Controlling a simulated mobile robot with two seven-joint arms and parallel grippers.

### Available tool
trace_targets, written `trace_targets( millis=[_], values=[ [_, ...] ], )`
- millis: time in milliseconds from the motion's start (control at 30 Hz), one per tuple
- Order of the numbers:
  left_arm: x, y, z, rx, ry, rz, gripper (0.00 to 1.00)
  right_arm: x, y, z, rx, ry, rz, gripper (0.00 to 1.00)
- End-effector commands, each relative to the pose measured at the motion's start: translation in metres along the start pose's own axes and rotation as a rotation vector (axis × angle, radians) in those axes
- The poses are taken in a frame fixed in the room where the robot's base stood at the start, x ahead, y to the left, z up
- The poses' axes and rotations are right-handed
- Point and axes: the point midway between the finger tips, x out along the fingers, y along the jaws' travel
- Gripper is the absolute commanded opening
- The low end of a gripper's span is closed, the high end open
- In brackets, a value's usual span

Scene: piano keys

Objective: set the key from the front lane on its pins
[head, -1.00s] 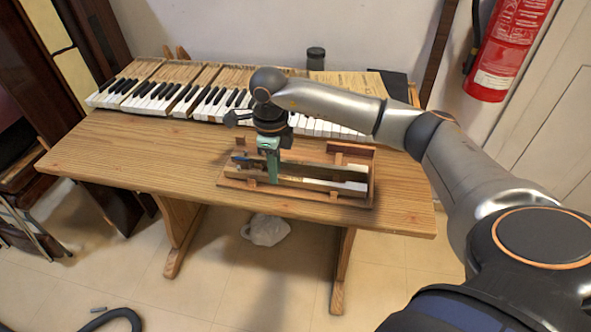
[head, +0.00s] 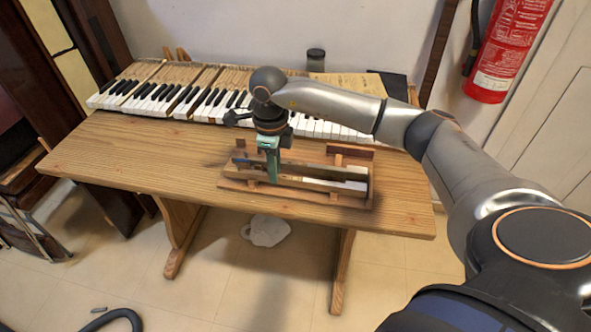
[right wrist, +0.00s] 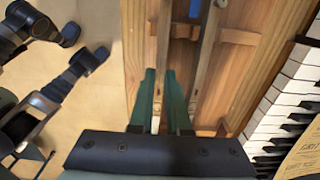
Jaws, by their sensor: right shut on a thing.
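A wooden tray (head: 223,183) with upright blocks stands on the table's front half and holds long wooden bars. The front-lane key (head: 318,184) is a long bar with a white top at its right end. My right gripper (head: 272,178) comes down with green fingers over the tray's left half, shut on this key. In the right wrist view, my fingers (right wrist: 164,75) sit on both sides of the key (right wrist: 163,40). A second bar (right wrist: 206,60) runs beside it, on the piano side. The key's underside and any pins beneath it are hidden. My left gripper is not in view.
The piano keyboard (head: 160,98) lies along the back of the wooden table (head: 130,150). A dark jar (head: 316,60) stands behind it. The table is clear left of the tray. A red extinguisher (head: 505,50) hangs at the right.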

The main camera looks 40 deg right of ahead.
Motion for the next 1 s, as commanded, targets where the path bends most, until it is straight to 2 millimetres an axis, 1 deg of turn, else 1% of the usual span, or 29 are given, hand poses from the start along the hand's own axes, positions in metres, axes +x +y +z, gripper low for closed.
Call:
trace_targets(
  millis=[33,400,733,1000],
  values=[
    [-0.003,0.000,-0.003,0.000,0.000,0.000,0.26,-0.005,0.000,0.000,0.000,-0.001,0.000,0.00],
    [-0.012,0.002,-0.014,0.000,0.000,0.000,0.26,-0.024,0.000,0.000,0.000,-0.001,-0.001,0.00],
    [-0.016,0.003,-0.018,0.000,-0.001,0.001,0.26,-0.033,0.000,0.000,0.000,-0.001,-0.001,0.00],
    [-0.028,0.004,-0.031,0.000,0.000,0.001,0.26,-0.055,0.000,0.000,0.000,-0.001,-0.002,0.00]
  ],
)
